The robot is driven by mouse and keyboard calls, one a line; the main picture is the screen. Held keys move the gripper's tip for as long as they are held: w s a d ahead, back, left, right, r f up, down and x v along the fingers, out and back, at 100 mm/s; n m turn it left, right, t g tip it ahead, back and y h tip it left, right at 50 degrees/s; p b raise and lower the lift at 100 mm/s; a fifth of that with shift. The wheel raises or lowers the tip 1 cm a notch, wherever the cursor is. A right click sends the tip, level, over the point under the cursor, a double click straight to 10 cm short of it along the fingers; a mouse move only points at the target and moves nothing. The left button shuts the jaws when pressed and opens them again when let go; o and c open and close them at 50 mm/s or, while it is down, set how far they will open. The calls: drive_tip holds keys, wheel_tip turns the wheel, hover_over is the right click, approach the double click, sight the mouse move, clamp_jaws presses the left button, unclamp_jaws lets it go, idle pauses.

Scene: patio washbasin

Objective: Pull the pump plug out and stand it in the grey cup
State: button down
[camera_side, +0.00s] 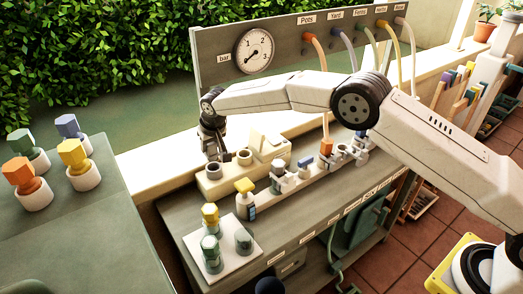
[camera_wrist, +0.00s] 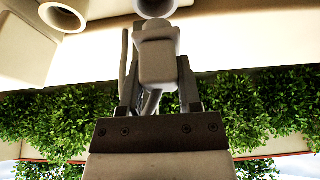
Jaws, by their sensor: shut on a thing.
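My gripper (camera_side: 214,154) hangs down over the left part of the pale block on the bench. In the wrist view, my gripper (camera_wrist: 157,80) is shut on a pale beige plug (camera_wrist: 157,62), held between its two fingers. The plug's far end lies close to a round opening (camera_wrist: 155,7); I cannot tell whether it is inside or clear of it. In the side view, the plug is hidden or too small to make out.
Bottles stand on a white tray (camera_side: 247,264) in front. A panel with a gauge (camera_side: 254,50) and labelled hoses rises behind. Capped jars sit on the left counter (camera_side: 85,235).

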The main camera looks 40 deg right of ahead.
sight(213, 154)
drive_tip(key=shift+f, duration=1.8)
drive_tip(key=shift+f, duration=0.6)
idle(0.4)
drive_tip(key=c, duration=0.6)
unclamp_jaws()
drive_tip(key=shift+v, duration=5.5)
